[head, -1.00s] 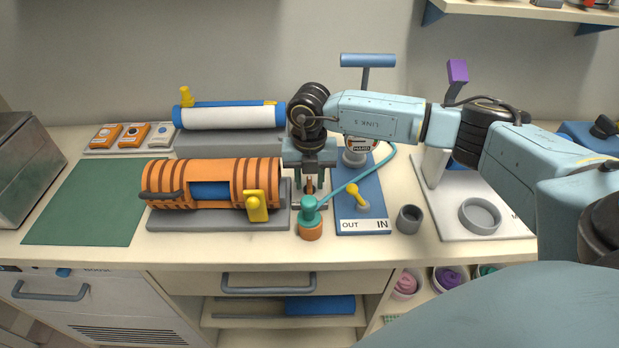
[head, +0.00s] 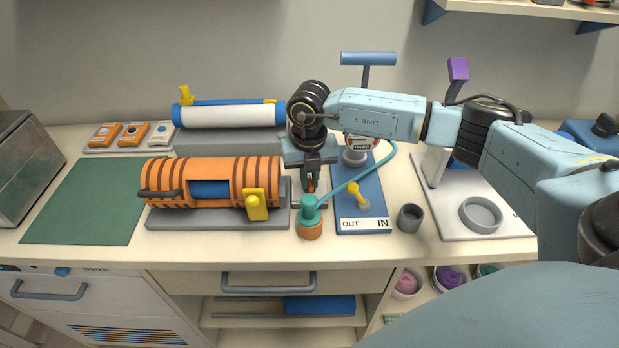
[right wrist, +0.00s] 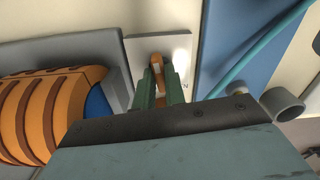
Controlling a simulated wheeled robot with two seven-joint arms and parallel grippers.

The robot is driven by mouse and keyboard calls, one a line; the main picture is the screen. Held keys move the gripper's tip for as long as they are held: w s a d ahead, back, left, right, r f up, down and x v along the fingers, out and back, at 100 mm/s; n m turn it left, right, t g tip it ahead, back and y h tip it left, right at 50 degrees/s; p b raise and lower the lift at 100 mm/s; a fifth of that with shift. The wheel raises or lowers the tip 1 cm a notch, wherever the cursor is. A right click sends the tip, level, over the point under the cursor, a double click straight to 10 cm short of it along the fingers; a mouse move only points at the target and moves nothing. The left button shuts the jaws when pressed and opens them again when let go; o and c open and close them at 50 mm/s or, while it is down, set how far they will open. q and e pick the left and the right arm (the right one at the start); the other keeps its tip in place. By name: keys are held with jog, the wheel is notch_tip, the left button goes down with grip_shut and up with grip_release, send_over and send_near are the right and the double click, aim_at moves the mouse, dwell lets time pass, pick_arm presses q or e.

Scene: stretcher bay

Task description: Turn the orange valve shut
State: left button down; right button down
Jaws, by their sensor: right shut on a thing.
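The orange valve handle (right wrist: 158,68) shows in the right wrist view on a small pale plate (right wrist: 140,52). In the head view only a bit of the orange valve (head: 310,187) shows among the fingers, behind the teal-topped bottle. My right gripper (right wrist: 160,92) points down at the plate, with its green fingers on both sides of the handle, shut on it. In the head view this gripper (head: 311,184) is between the striped orange cylinder and the blue OUT/IN panel. My left gripper is not in view.
A teal-topped orange bottle (head: 310,217) stands close in front of the gripper. The striped cylinder (head: 213,183) lies to the left. The blue panel (head: 374,205) with a yellow lever, and a grey cup (head: 410,217), stand to the right. A green mat (head: 90,200) lies clear at left.

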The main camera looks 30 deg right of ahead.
jog(key=n+b, duration=0.1)
jog(key=n, duration=0.3)
jog(key=shift+n, duration=0.3)
jog(key=n+b, duration=0.1)
jog(key=n, duration=0.2)
jog(key=shift+n+b, duration=0.3)
jog(key=shift+b, duration=0.1)
jog(key=n+b, duration=0.1)
jog(key=n, duration=0.2)
jog(key=shift+n, duration=0.3)
jog(key=n+b, duration=0.1)
jog(key=n, duration=0.2)
jog(key=shift+n+b, duration=0.4)
jog(key=shift+n, duration=0.3)
